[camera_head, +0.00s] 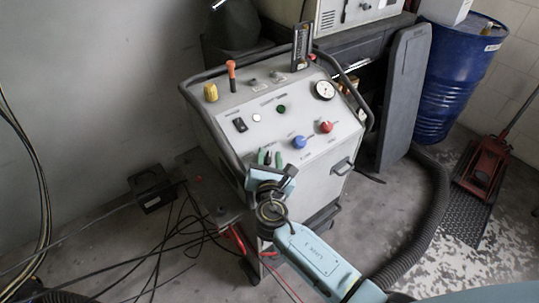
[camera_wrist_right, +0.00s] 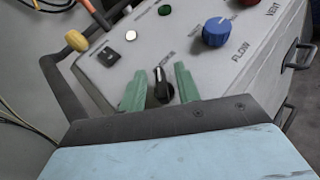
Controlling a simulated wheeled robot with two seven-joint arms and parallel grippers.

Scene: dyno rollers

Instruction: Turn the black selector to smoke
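The black selector (camera_wrist_right: 162,91) is a small knob low on the sloping grey panel, seen in the right wrist view. A pale mark on it faces roughly up the panel. A label above it is partly hidden by my fingers, so I cannot read it in full. My right gripper (camera_wrist_right: 159,86) is open, with one green fingertip on each side of the selector and a visible gap to it. In the head view my right gripper (camera_head: 270,158) is at the panel's lower front edge and the selector is hard to make out. My left gripper is not in view.
On the grey machine (camera_head: 325,185), a blue knob (camera_head: 299,142) and a red knob (camera_head: 326,127) sit right of my gripper. A drawer handle (camera_head: 342,168) is at the front. A black tube rail (camera_head: 205,125) edges the panel. Cables (camera_head: 165,240) lie on the floor left.

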